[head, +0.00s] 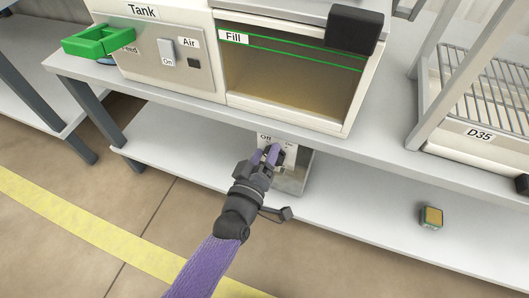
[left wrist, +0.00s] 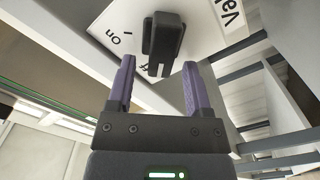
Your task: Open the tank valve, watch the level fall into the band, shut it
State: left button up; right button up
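The tank (head: 160,62) stands on the bench, with a window (head: 290,80) marked Fill. Two green lines (head: 330,62) mark a band near the window's top. The window looks brownish; I cannot make out the liquid's surface. The valve box (head: 292,178) is on the lower shelf. Its black knob (left wrist: 163,38) sits on a white panel (left wrist: 205,28) with on and partly hidden off marks; the knob appears to lie toward off. My left gripper (head: 265,155) is at the knob. In the left wrist view its purple fingers (left wrist: 158,75) are apart, around the knob's near end, with gaps showing.
A dark block (head: 355,28) covers the window's upper right corner. A rack (head: 480,90) marked D35 stands right. A small yellow-topped block (head: 431,217) lies on the lower shelf.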

pick_arm(q)
jog(key=shift+s+r, duration=0.1)
pick_arm(e)
jog(key=shift+r, duration=0.1)
pick_arm(q)
jog(key=p+v, duration=0.4)
jog(key=v, duration=0.5)
jog(key=shift+s+a, duration=0.15)
jog(key=shift+s, duration=0.2)
pick_arm(e)
jog(key=r, duration=0.1)
jog(key=w+r, duration=0.1)
jog(key=r, duration=0.1)
jog(key=shift+w+r+t, duration=0.25)
jog(key=shift+t, duration=0.05)
